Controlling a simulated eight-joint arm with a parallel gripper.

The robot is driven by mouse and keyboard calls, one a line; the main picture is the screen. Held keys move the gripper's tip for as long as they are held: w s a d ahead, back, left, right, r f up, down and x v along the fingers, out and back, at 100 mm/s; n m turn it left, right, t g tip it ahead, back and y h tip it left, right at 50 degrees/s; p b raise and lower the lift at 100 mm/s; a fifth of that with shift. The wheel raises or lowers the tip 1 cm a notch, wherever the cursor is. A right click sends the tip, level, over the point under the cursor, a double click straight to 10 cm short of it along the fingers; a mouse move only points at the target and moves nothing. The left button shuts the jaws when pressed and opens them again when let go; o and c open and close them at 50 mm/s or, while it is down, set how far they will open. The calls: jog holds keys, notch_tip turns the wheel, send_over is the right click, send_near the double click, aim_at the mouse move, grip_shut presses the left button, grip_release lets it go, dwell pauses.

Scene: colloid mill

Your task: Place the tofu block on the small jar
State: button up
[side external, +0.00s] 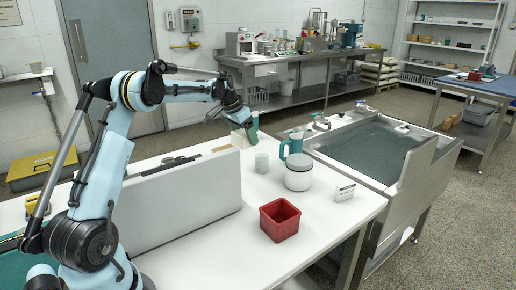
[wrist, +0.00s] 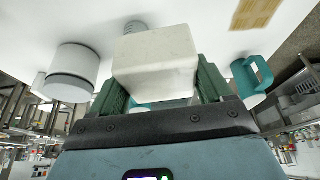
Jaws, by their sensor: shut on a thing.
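The tofu block is a pale off-white block (wrist: 155,62). It is held between the green fingers of my gripper (wrist: 160,85) in the wrist view, and my gripper is shut on it. In the side view the block (side external: 239,139) hangs at my gripper (side external: 246,130), above the white table and to the upper left of the small jar. The small jar (side external: 261,163) is a pale translucent cup standing upright on the table. In the wrist view it (wrist: 135,26) shows just beyond the block, which hides part of it. Block and jar look apart.
A white pot with a dark band (side external: 298,174) and a teal mug (side external: 291,146) stand close right of the small jar. A red bin (side external: 280,220) and a small sign (side external: 344,192) are nearer the front. A large pale panel (side external: 185,205) stands at the left. A sink (side external: 375,150) adjoins the table.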

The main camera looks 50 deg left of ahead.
jog(key=w+d+r, duration=0.2)
jog(key=d+r, duration=0.1)
jog(key=d, duration=0.7)
jog(key=w+d+r, duration=0.1)
jog(key=d+r, duration=0.3)
jog(key=d, duration=0.5)
jog(key=w+d+r, duration=0.2)
jog(key=d+r, duration=0.1)
jog(key=d, duration=0.7)
send_over(303, 158)
jog(key=s, duration=0.2)
jog(key=shift+m, duration=0.4)
jog(key=f, duration=0.6)
jog(key=shift+w+d+f, duration=0.1)
jog(key=shift+w+f, duration=0.1)
jog(key=shift+f, duration=2.05)
jog(key=shift+f, duration=0.1)
jog(key=o, duration=0.7)
